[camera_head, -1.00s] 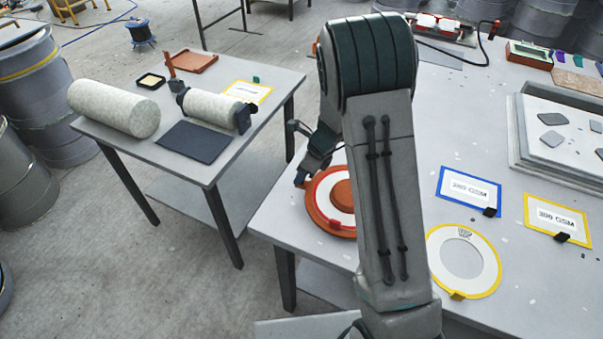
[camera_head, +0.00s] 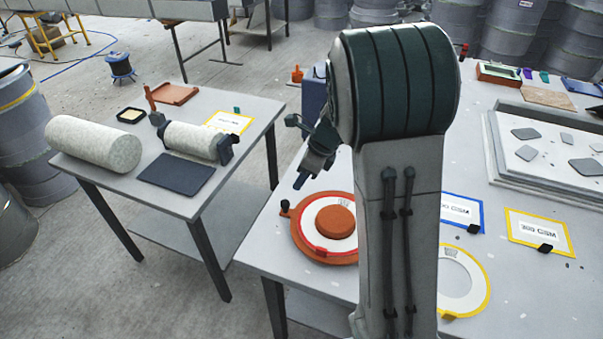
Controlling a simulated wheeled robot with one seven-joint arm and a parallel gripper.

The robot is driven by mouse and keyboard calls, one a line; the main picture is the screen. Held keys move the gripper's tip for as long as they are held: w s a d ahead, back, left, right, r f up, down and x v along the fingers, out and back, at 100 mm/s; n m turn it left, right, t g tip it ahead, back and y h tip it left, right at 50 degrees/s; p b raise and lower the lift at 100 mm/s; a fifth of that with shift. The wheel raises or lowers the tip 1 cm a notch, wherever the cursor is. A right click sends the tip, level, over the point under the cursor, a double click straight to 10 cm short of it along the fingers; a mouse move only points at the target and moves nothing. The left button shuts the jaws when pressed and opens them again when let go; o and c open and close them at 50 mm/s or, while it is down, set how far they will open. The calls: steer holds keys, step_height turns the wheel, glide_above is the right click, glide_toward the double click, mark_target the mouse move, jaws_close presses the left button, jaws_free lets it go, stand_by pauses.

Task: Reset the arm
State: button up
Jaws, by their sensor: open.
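My arm stands upright in the middle of the head view, its large elbow joint in front of the right table. My gripper (camera_head: 303,178) shows to the left of the elbow, above the orange round mould (camera_head: 301,246) and pointing down to the left. It is open, and I see nothing held in it. The gripper is partly hidden by my arm. The orange mould has a white ring with a red edge (camera_head: 312,222) lying on it, and a small dark clip or knob at its left rim.
The right table (camera_head: 262,245) bears a yellow-edged ring (camera_head: 480,290), a blue-framed card (camera_head: 468,212), a yellow-framed card (camera_head: 538,232) and a grey tray (camera_head: 495,150) with dark pieces. The left table (camera_head: 185,205) holds fabric rolls (camera_head: 92,143) and a dark mat (camera_head: 176,174). Floor lies between the tables.

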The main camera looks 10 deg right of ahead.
steer(key=s+d+r+n+h, duration=0.1)
steer(key=s+r+n, duration=0.2)
steer(key=s+n, duration=0.5)
steer(key=s+d+r+n+t+h, duration=0.1)
steer(key=s+r+n, duration=0.3)
steer(key=s+n, duration=0.4)
steer(key=s+d+r+n+h, duration=0.1)
steer(key=s+r+n, duration=0.2)
steer(key=s+n, duration=0.4)
steer(key=shift+s+r+n+h, duration=0.15)
steer(key=shift+s+n+h, duration=0.25)
steer(key=shift+s, duration=0.25)
steer(key=shift+c, duration=0.8)
steer(key=shift+d, duration=0.1)
